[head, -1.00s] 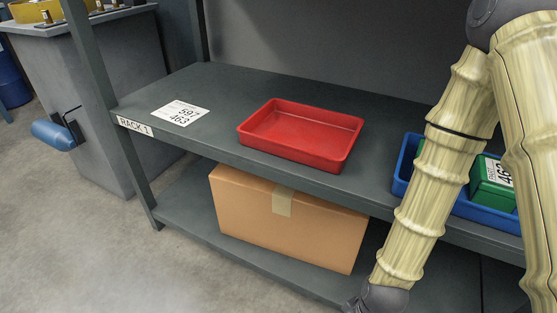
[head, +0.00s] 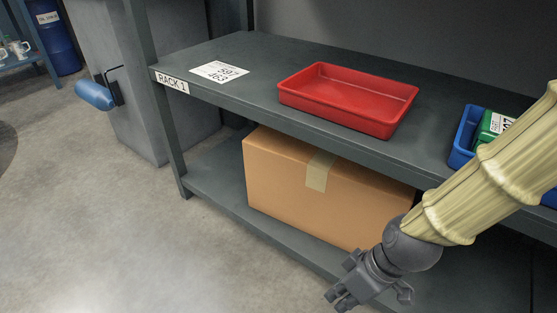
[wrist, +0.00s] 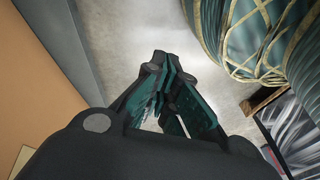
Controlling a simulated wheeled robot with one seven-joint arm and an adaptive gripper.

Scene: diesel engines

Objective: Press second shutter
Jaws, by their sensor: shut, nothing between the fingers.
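No shutter that I can make out shows in either view. My gripper (head: 343,294) is at the lower middle of the head view, in front of the lower shelf and low near the floor. In the wrist view my gripper (wrist: 160,62) has its dark fingers brought together at the tips, with nothing between them. It points at bare grey floor and touches nothing that I can see.
The grey rack (head: 220,107) holds a red tray (head: 345,120), a paper label (head: 219,71) and a blue bin (head: 460,147) with a green box (head: 492,127). Floor at left is clear.

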